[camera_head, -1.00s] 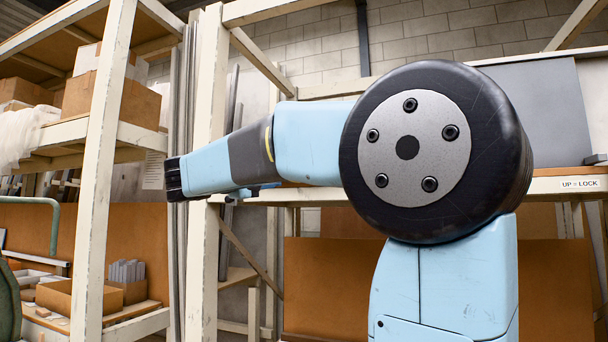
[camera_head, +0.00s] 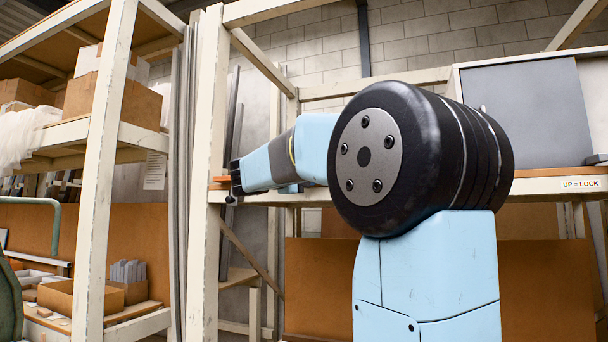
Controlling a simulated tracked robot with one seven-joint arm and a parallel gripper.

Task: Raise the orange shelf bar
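A short orange piece (camera_head: 219,180), which looks like the end of the orange shelf bar, shows at the cream upright post on the left side of the rack. The rest of it is hidden behind my arm. My gripper (camera_head: 235,180) is at the dark far end of my light-blue arm, right beside this orange end in the picture. I cannot tell whether they touch. The fingers are too small and dark to show whether they are open or shut. A label reading "UP = LOCK" (camera_head: 580,184) is on the cream front rail at the right.
Cream rack posts (camera_head: 207,120) and a diagonal brace (camera_head: 262,62) stand around my arm's end. A grey panel (camera_head: 528,118) stands on the shelf at right. A left rack holds cardboard boxes (camera_head: 122,90). Long grey strips (camera_head: 183,200) lean between the racks.

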